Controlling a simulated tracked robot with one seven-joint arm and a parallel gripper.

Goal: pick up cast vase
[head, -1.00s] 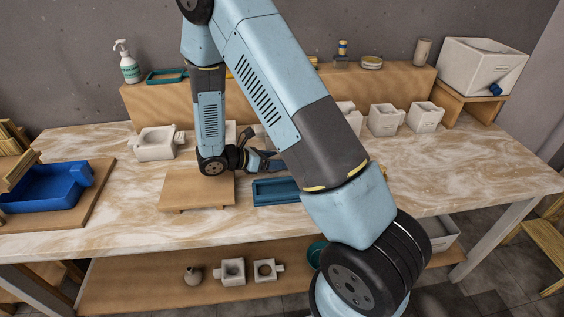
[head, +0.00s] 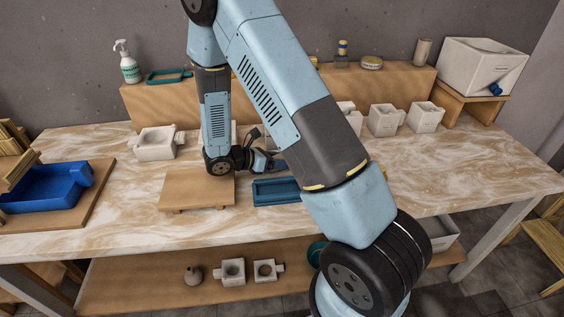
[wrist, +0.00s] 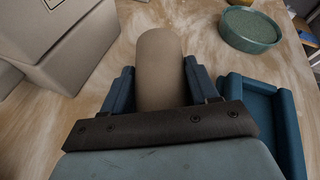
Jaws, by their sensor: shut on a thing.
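The cast vase (wrist: 160,62) is a plain beige-grey cylinder in the wrist view. It sits between the two blue fingers of my gripper (wrist: 161,82), which is shut on it. Its lower part is hidden by the gripper body. In the head view my gripper (head: 277,164) is low over the middle of the worktable, pointing right, and my own arm hides the vase there. I cannot tell whether the vase touches the tabletop.
A blue tray (head: 274,199) lies just in front of the gripper, right of a low wooden board (head: 197,190). In the wrist view, pale block moulds (wrist: 75,45) stand close on the left and a teal bowl (wrist: 249,30) ahead right. A ledge (head: 160,104) runs along the back.

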